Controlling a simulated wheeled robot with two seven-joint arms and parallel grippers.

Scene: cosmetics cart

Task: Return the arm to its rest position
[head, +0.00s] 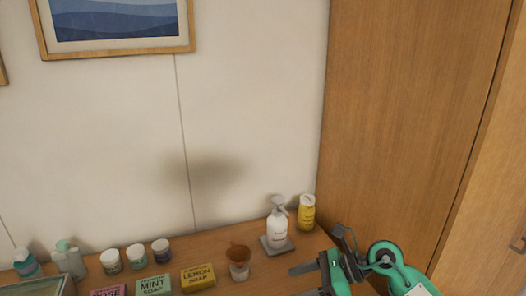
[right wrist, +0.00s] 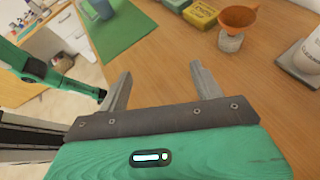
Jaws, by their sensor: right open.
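My right gripper (head: 316,252) is at the lower right of the head view, beside the pump bottle (head: 277,228) on its grey tray (head: 266,246). Its two fingers stand apart with nothing between them. The right wrist view shows the same open fingers (right wrist: 160,78) over the wooden top's edge, apart from all the goods. Part of a green arm link of mine shows at the left of that view.
A wooden cabinet (head: 415,110) rises at the right. A green mat (right wrist: 117,35) lies on the counter.

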